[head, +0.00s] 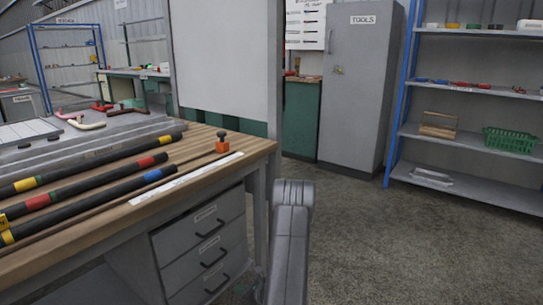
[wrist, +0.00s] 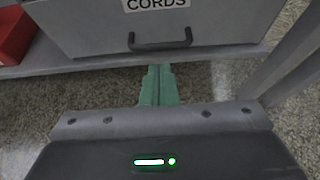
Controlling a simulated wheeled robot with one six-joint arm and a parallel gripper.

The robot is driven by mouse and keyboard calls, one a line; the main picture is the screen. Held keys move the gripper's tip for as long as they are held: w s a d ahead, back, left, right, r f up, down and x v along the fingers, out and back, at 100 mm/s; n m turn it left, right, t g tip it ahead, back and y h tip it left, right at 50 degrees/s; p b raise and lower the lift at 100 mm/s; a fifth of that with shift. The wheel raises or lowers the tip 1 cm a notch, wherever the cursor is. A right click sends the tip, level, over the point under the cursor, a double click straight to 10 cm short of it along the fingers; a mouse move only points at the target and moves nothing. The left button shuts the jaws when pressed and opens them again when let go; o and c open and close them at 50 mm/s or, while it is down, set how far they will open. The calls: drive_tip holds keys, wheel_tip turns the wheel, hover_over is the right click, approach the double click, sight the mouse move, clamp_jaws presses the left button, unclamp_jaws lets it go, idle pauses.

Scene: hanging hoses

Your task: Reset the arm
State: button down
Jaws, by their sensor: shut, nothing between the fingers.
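In the wrist view, my gripper (wrist: 160,72) shows as two green fingers held together, with nothing between them. It points at the floor just below a grey drawer (wrist: 190,22) with a dark handle and a label reading "CORDS". I cannot tell whether the fingertips touch anything. In the head view, my grey arm link (head: 289,235) rises at the bottom centre, right of the workbench (head: 258,147); the gripper itself is not clearly seen there.
Black hoses with coloured bands (head: 95,188) lie on the bench, with an orange-topped item (head: 222,143) near its edge. Grey drawers (head: 205,255) sit underneath. A grey tools cabinet (head: 357,90) and blue-framed shelves (head: 470,185) stand behind. The floor (head: 400,250) at right is clear.

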drive_tip(key=s+d+p, duration=0.3)
drive_tip(key=s+d, duration=0.5)
drive_tip(key=d, duration=0.3)
drive_tip(key=shift+s+d, duration=0.3)
drive_tip(key=shift+d, duration=0.1)
